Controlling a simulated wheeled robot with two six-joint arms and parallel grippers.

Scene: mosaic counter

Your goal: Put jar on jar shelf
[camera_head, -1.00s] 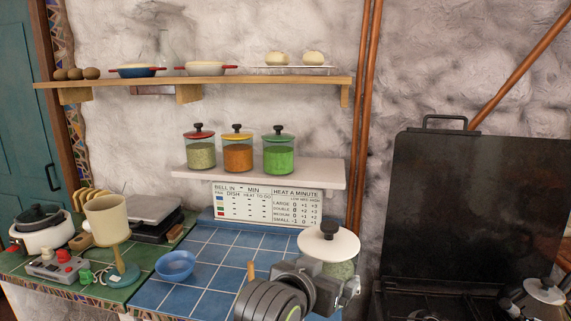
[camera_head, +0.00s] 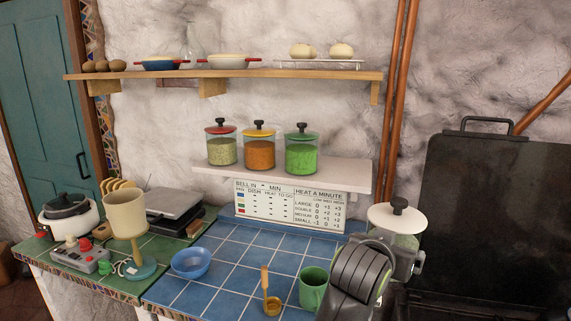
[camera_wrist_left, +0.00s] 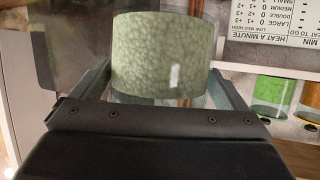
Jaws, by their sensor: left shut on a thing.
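A glass jar with pale green contents (camera_head: 407,241), a white lid and a black knob is in my left gripper (camera_head: 400,258), upright, to the right of the blue tiled counter. The left wrist view shows the jar's pale green body (camera_wrist_left: 160,55) between the fingers of the left gripper (camera_wrist_left: 160,85), which is shut on it. The jar shelf (camera_head: 345,176) is the pale wall shelf, left of and higher in the picture than the held jar. It carries a red-lidded jar (camera_head: 222,150), a yellow-lidded jar (camera_head: 260,153) and a green-lidded jar (camera_head: 301,157). My right gripper is not in view.
The shelf's right end is bare. A wooden shelf (camera_head: 330,76) with dishes hangs above. A chart (camera_head: 290,204) hangs below the jar shelf. Copper pipes (camera_head: 395,120) and a dark stove panel (camera_head: 490,200) stand right. The counter holds a blue bowl (camera_head: 191,263) and green mug (camera_head: 312,288).

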